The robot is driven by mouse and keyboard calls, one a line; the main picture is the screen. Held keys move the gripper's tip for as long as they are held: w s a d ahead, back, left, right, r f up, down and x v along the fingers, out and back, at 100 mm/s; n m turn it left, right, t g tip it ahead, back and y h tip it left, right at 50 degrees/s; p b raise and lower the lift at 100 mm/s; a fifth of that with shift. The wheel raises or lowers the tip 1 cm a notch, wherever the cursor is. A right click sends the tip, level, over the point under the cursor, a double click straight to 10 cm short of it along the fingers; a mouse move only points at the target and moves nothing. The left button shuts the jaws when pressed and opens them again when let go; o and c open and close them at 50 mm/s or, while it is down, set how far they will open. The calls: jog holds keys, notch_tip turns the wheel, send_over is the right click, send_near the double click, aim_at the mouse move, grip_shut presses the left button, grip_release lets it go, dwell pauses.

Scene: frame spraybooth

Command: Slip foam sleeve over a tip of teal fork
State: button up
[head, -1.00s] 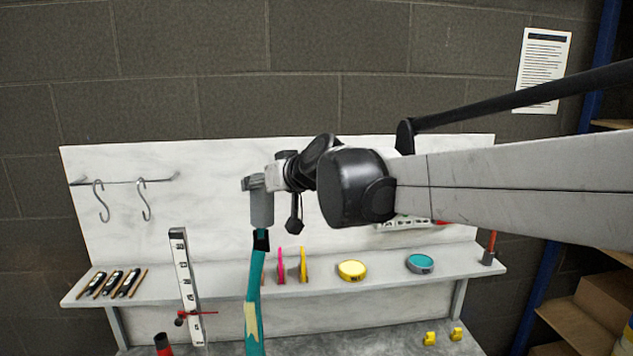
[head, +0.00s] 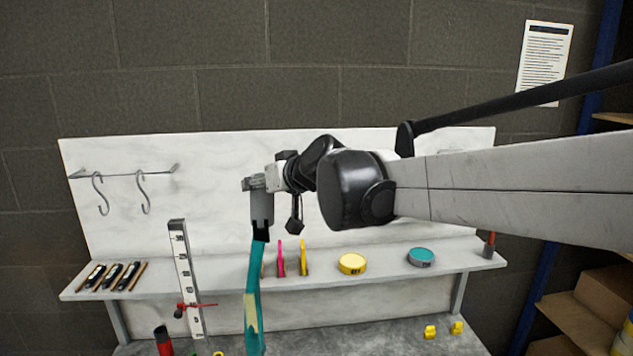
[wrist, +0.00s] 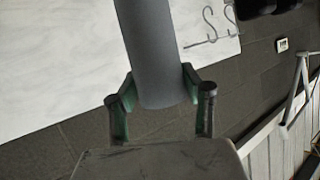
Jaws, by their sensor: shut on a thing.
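My gripper (head: 257,184) is shut on the foam sleeve (head: 262,208), a plain grey tube hanging upright beneath it in the head view. In the wrist view the sleeve (wrist: 150,45) lies between both fingers of my gripper (wrist: 158,82). The teal fork (head: 253,290) rises from the bottom edge of the head view, with a black part at its upper end. The sleeve's lower end meets this black part in the picture. The join is small, so how far the sleeve is over a tip is unclear. The fork does not show in the wrist view.
A grey shelf (head: 390,272) with a backboard stands behind. It carries a yellow tin (head: 352,264), a teal tin (head: 421,257), pink and yellow upright pieces and brushes (head: 113,277). An upright ruler (head: 186,275) stands left of the fork. Hooks (head: 98,195) hang at left.

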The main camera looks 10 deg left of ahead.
jog(key=shift+f+b, duration=0.55)
jog(key=shift+f, duration=0.35)
jog(key=o, duration=1.2)
jog(key=shift+o, duration=0.2)
jog(key=v, duration=1.2)
jog(key=s+d+f+m+h, duration=0.2)
jog(key=s+d+f+h, duration=0.1)
jog(key=s+d+f, duration=0.4)
jog(key=s+d+f+m+g+h+b, duration=0.1)
jog(key=s+d+f+m+h, duration=0.2)
jog(key=s+d+f, duration=0.4)
jog(key=s+d+f+m+g+h, duration=0.1)
jog(key=s+d+f, duration=0.6)
jog(key=d, duration=1.1)
notch_tip(320, 180, down, 3)
jog(key=m+h, duration=0.1)
jog(key=h, duration=0.1)
jog(key=shift+s+m+h, duration=0.2)
jog(key=shift+m+h, duration=0.2)
